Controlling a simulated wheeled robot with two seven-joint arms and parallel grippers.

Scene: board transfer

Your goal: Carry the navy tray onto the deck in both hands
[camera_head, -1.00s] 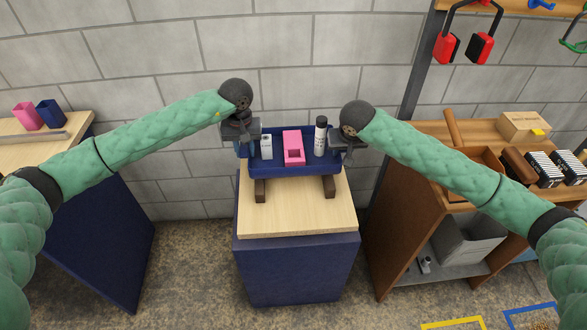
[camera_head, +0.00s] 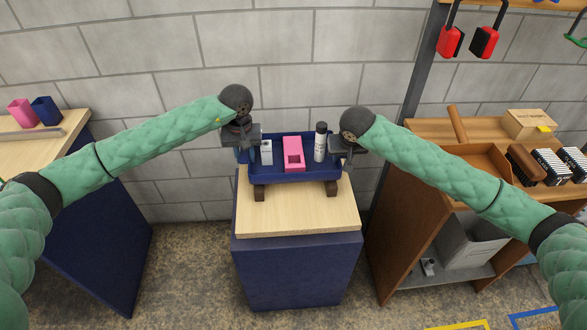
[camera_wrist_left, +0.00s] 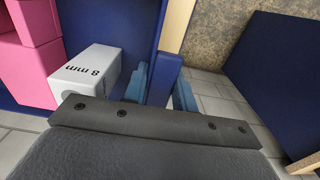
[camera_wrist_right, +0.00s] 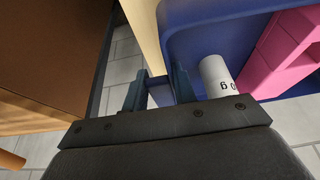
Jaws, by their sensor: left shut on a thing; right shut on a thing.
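The navy tray (camera_head: 310,178) is held level between my two grippers, over two dark brown blocks (camera_head: 332,188) on the pale wooden top (camera_head: 295,215) of a navy cabinet. I cannot tell whether it touches the blocks. In it stand a white box (camera_head: 266,152), a pink open block (camera_head: 293,153) and a white cylinder with a black cap (camera_head: 320,142). My left gripper (camera_head: 243,154) is shut on the tray's left side, and its fingers show in the left wrist view (camera_wrist_left: 160,85). My right gripper (camera_head: 347,158) is shut on the right side, seen in the right wrist view (camera_wrist_right: 159,90).
A table (camera_head: 75,160) with pink and navy cups stands at the left. A brown shelf unit (camera_head: 400,215) with boxes and a grey bin (camera_head: 468,240) stands close at the right. A block wall is behind. The front of the wooden top is bare.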

